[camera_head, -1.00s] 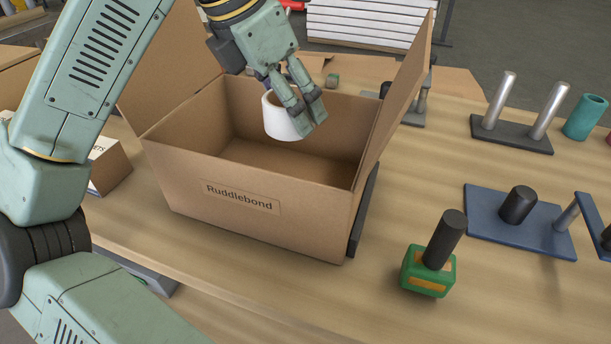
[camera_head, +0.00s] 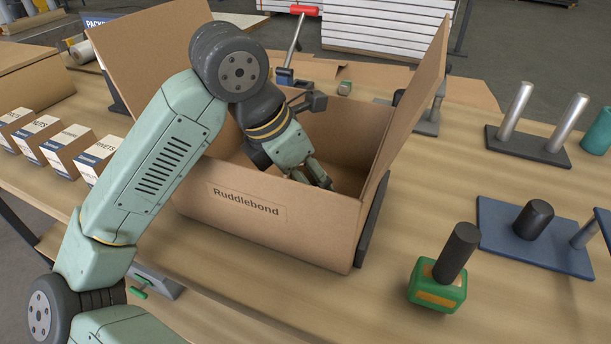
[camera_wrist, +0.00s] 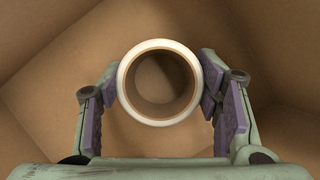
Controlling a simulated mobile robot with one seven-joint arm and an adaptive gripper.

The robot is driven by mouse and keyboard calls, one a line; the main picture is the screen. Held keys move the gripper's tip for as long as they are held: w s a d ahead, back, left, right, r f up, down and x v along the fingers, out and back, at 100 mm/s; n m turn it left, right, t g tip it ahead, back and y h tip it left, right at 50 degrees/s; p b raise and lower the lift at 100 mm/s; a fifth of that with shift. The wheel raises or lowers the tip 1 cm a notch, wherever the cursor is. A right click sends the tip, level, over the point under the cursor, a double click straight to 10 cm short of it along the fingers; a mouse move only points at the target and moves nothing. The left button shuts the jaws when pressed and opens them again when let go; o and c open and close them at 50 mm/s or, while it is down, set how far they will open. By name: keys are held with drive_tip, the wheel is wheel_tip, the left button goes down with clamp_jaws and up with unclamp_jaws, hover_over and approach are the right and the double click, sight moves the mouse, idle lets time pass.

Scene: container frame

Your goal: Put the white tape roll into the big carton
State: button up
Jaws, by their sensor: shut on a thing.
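The big carton (camera_head: 245,222), brown and marked Ruddlebond, stands open on the wooden bench with its flaps raised. My gripper (camera_head: 325,186) reaches down inside it, its fingertips below the level of the rim. In the wrist view my gripper (camera_wrist: 160,88) is shut on the white tape roll (camera_wrist: 127,85), with a purple pad at each side. The roll's open core faces the camera, and the carton's brown inside (camera_wrist: 45,60) surrounds it. In the head view the roll is hidden behind my gripper and the carton's front wall.
A green block with a black handle (camera_head: 437,290) stands right of the carton. A blue plate with a black peg (camera_head: 535,218) and a dark stand with silver posts (camera_head: 525,145) are farther right. Several small labelled boxes (camera_head: 72,150) stand at left. The carton's right flap (camera_head: 405,130) rises beside my gripper.

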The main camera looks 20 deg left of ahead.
drive_tip(key=shift+f, duration=0.15)
drive_tip(key=o, duration=1.3)
drive_tip(key=shift+c, duration=0.2)
drive_tip(key=shift+r, duration=0.2)
drive_tip(key=b+v, duration=0.1)
drive_tip(key=v, duration=1.1)
